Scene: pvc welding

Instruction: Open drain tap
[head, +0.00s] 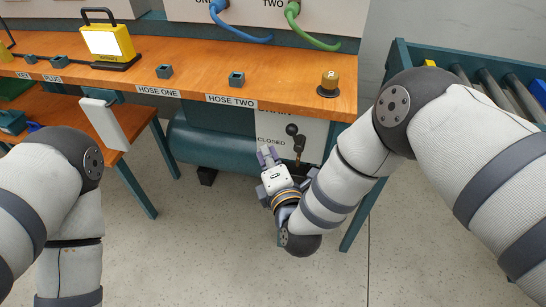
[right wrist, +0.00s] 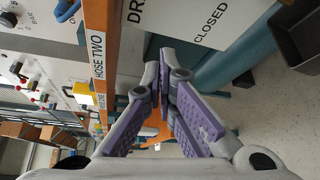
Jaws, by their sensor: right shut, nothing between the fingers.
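The drain tap (head: 299,146) is a dark lever with a round black knob on top, in front of a white plate (head: 312,128) under the bench edge. The word CLOSED is on the plate to the left of the lever. The plate also shows in the right wrist view (right wrist: 215,18), but I cannot make out the lever there. My right gripper (head: 268,153) is shut and empty, just left of and below the tap, apart from it as far as I can tell. Its fingers meet in the right wrist view (right wrist: 160,88). My left gripper is out of view.
The wooden bench top (head: 205,75) overhangs the tap. A green tank (head: 215,148) lies under it, left of my right gripper. A brass knob (head: 329,83) stands on the bench above the tap. A green rack (head: 400,55) stands at the right. The floor in front is clear.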

